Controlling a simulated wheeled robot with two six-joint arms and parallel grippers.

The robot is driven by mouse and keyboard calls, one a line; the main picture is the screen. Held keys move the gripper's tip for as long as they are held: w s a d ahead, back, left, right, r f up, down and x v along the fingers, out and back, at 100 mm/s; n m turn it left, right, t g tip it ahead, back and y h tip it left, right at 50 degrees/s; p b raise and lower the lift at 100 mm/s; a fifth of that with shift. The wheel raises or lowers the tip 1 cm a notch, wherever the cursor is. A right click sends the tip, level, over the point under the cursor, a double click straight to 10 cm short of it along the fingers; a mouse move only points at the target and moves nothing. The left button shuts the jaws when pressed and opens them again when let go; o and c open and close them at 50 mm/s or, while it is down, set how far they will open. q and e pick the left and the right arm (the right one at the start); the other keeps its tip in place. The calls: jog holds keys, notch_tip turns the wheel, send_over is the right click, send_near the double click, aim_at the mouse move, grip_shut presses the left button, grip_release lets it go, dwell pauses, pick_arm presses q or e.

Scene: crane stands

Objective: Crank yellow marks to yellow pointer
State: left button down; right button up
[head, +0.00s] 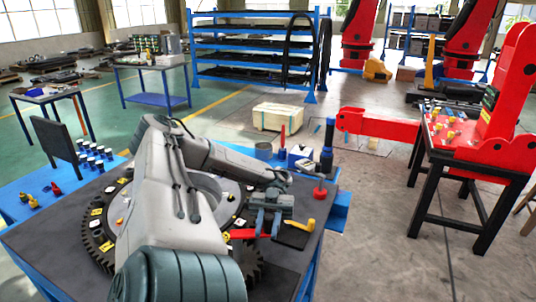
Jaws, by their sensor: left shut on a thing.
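A dark toothed wheel (88,233) with yellow marks (97,212) and white marks lies flat on the table. My left arm hides much of its middle and front. My left gripper (268,224) points down at the wheel's right edge. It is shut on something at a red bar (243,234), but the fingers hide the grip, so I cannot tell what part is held. A yellow pointer-like piece (300,224) lies on a black plate (293,239) just right of the gripper. Whether a yellow mark lines up with it cannot be seen. My right gripper is not in view.
A red-knobbed post (320,191) and a dark cylinder (327,160) stand behind the gripper. A blue side table (20,208) with small cans is at the left. A red crane arm (380,127) reaches in from the right stand. A wooden crate (279,117) is on the floor.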

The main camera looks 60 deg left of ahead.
pick_arm(q)
jog(key=shift+s+d+g, duration=0.1)
jog(key=shift+d+g, duration=0.05)
jog(key=shift+g, duration=0.15)
dwell(0.4)
jog(key=c, duration=1.2)
grip_release()
